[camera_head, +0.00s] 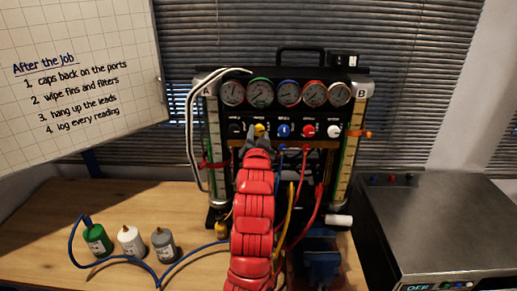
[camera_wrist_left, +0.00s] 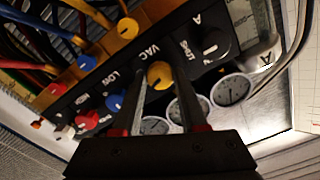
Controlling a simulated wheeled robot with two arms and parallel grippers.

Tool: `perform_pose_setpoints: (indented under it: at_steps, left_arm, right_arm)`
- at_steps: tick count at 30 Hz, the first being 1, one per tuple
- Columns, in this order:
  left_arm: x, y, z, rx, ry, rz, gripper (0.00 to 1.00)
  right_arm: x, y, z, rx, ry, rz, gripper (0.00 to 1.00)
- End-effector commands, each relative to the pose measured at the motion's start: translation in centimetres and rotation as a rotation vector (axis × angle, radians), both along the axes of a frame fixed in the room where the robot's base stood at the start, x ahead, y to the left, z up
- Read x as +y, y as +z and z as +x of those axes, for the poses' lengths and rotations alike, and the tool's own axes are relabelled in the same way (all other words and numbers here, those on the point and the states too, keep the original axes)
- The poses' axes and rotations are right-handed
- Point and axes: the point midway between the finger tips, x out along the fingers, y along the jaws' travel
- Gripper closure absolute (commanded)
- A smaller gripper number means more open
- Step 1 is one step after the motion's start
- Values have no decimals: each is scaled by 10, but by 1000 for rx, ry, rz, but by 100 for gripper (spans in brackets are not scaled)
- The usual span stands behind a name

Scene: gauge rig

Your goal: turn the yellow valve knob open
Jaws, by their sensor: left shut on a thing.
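The yellow valve knob (camera_head: 260,129) is on the black gauge panel, second from the left in the row of knobs under the gauges. My left gripper (camera_head: 258,141) reaches it from below and in front, with its red arm covering the lower middle of the rig. In the left wrist view the yellow knob (camera_wrist_left: 159,74) sits between the two dark fingers, next to the label "VAC". The fingers are shut on it. The knob's pointer and exact angle are too small to tell. My right gripper is in neither view.
A black knob (camera_head: 236,130) and a blue knob (camera_head: 284,131) flank the yellow one; red and white knobs are further right. Coloured hoses (camera_head: 308,215) hang below the panel. Green, white and grey bottles (camera_head: 130,241) stand on the wooden bench at left.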

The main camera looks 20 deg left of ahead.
Motion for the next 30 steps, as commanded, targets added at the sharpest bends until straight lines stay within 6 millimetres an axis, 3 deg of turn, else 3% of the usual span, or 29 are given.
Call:
perform_pose_setpoints:
  at_steps: [1,12,21,30]
  left_arm:
    - [0,-9,0,-20,-1,-40,100]
    - [0,-8,0,-113,-1,-378,100]
    - [0,-7,1,-186,1,-652,100]
    - [0,-4,0,-264,0,-917,100]
  right_arm:
    - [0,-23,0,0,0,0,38]
    - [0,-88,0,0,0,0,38]
    - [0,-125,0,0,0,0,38]
    - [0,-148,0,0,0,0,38]
